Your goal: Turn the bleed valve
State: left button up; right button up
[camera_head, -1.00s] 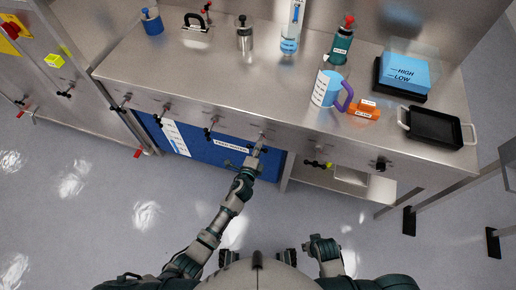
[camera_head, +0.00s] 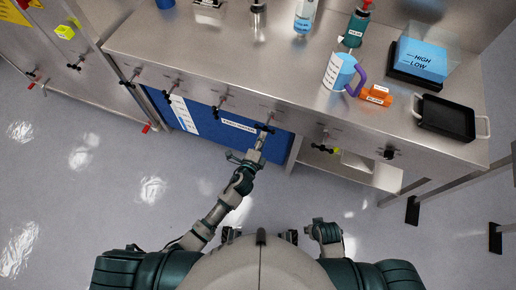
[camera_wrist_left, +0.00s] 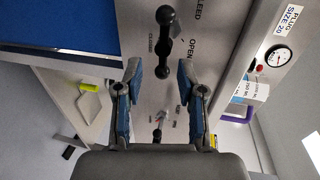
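The bleed valve's black bar handle (camera_wrist_left: 165,45) runs nearly upright in the left wrist view, with a knob at each end. It sits on a metal panel (camera_wrist_left: 182,18) marked BLEED, OPEN and CLOSED. My left gripper (camera_wrist_left: 159,68) is open, with the handle's lower knob between its fingertips and a gap on both sides. In the head view my left gripper (camera_head: 262,141) is at the bench's front panel, just below the dark handle (camera_head: 265,128). My right gripper (camera_head: 325,234) hangs low, away from the bench; its fingers are unclear.
Several small valves line the bench front (camera_head: 220,98). A blue panel (camera_head: 205,123) lies below it. On top are a jug (camera_head: 337,72), orange block (camera_head: 376,96), blue HIGH/LOW box (camera_head: 420,61) and black tray (camera_head: 445,117). A gauge (camera_wrist_left: 278,57) shows at right in the wrist view.

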pick_arm(q)
jog(key=v, duration=0.6)
jog(key=shift+f, duration=0.15)
